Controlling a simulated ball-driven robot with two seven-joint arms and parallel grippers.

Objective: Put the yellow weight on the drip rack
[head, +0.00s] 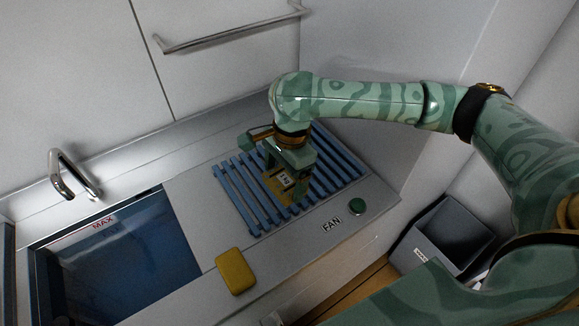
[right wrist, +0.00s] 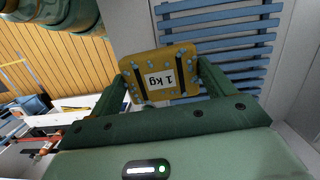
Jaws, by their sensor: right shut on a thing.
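The yellow weight (right wrist: 163,74), with a "1 kg" label and drops on its face, is between the fingers of my right gripper (right wrist: 160,85), which is shut on it. In the head view the weight (head: 279,186) shows below the right gripper (head: 287,172), over the blue slatted drip rack (head: 233,197). The rack's slats (right wrist: 215,20) also show behind the weight in the right wrist view. I cannot tell whether the weight touches the slats. My left gripper is not in view.
A tap (head: 72,175) stands behind the sink. A green button (head: 357,207) is by the FAN label. A grey bin (head: 447,236) stands at right.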

